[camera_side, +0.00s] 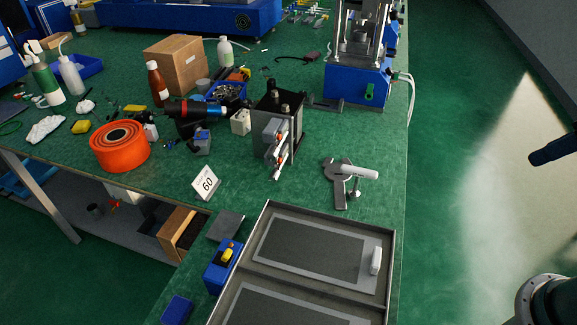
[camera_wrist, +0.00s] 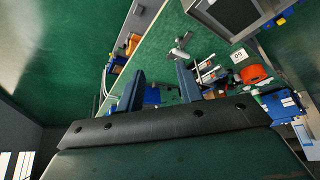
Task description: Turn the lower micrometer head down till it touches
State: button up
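A dark block-shaped fixture (camera_side: 290,108) stands near the middle of the green bench in the side view. Small silver heads with red-orange parts stick out of its near side. The lower one (camera_side: 281,158) seems to be the lower micrometer head; its tip and any gap are too small to tell. The fixture also shows small in the wrist view (camera_wrist: 207,74), beyond my fingers. My gripper (camera_wrist: 160,84) has its two blue fingers wide apart with nothing between them. It is well away from the fixture, above the floor beyond the bench's edge.
A grey lever tool (camera_side: 345,172) with a white handle lies right of the fixture. A framed tray (camera_side: 262,222) is in front.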

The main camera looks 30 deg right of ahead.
jog(key=shift+c, duration=0.5)
jog(key=w+a+f+m+y, duration=0.15)
jog(key=w+a, duration=0.25)
jog(key=w, duration=0.7)
jog(key=w+a+f+m+y, duration=0.1)
jog(key=w+a+f+m, duration=0.15)
jog(key=w, duration=0.85)
jog(key=w+a+f+m+y, duration=0.1)
jog(key=w+a+f+m, duration=0.1)
jog(key=w+a+f, duration=0.3)
jog(key=w+a+f+m+y, duration=0.2)
jog(key=w+a+f, duration=0.3)
jog(key=w+f, duration=0.3)
notch_tip(320, 180, down, 4)
jog(key=shift+w+f+m, duration=0.1)
jog(key=shift+w+m, duration=0.3)
jog(key=shift+m, duration=0.1)
jog(key=shift+w+f+y, duration=0.1)
jog(key=shift+f+y, duration=0.05)
jog(key=shift+y, duration=0.1)
